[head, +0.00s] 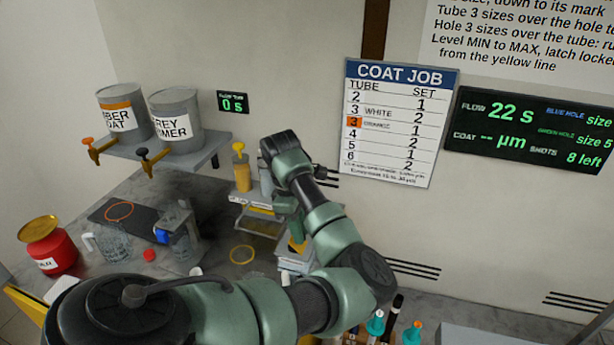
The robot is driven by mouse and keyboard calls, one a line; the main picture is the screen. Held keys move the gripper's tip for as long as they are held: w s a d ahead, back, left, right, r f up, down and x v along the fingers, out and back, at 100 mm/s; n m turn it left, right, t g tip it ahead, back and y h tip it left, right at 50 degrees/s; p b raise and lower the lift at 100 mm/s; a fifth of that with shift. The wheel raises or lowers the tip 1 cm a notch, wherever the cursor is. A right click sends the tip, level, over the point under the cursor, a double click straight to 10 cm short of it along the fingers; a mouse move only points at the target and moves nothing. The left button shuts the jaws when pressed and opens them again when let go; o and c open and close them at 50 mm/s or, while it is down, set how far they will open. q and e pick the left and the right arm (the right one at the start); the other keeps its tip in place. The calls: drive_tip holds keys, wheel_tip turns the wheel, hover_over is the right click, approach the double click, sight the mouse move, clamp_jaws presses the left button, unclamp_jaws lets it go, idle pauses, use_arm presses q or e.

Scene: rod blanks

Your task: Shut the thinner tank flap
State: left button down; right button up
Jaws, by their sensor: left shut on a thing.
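My left gripper (287,203) points down at the back of the bench, behind my bent forearm. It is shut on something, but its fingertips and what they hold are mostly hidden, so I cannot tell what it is. Close to it stand a clear box-like unit with a pale ledge (258,222) and a small yellow part (297,245). I cannot make out which thing is the thinner tank, or its flap. My right gripper is not in view.
Amber (122,112) and grey primer (176,118) cans stand on a shelf (205,150) with taps. On the bench are a red pot (49,248), a clear jug (113,243), a yellow ring (242,255) and a yellow-topped bottle (242,172).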

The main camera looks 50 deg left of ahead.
sight(283, 244)
use_arm(q)
drive_tip(key=a+h, duration=0.1)
drive_tip(key=t+h+p, duration=0.1)
drive_tip(key=shift+s+a+t+h, duration=0.3)
drive_tip(key=shift+s+a, duration=0.05)
drive_tip(key=shift+s+a+f+t+h+p, duration=0.25)
drive_tip(key=shift+a+t+h+p, duration=0.2)
drive_tip(key=shift+h, duration=0.25)
drive_tip(key=shift+s+a+f+t+h, duration=0.1)
drive_tip(key=shift+a+f+t+h, duration=0.1)
drive_tip(key=shift+f+t+h, duration=0.25)
drive_tip(key=shift+s+a+f+t+h, duration=0.1)
drive_tip(key=shift+a+f+h, duration=0.1)
drive_tip(key=shift+h, duration=0.35)
drive_tip(key=shift+s+a+f+t+h, duration=0.15)
drive_tip(key=shift+f+t+h, duration=0.15)
drive_tip(key=shift+h, duration=0.25)
drive_tip(key=shift+s+a+f+t+h, duration=0.1)
drive_tip(key=shift+a+f+t+h, duration=0.15)
drive_tip(key=shift+h, duration=0.3)
drive_tip(key=shift+d+f, duration=0.1)
drive_tip(key=shift+d, duration=0.05)
drive_tip(key=c, duration=1.3)
unclamp_jaws()
drive_tip(key=shift+f, duration=0.1)
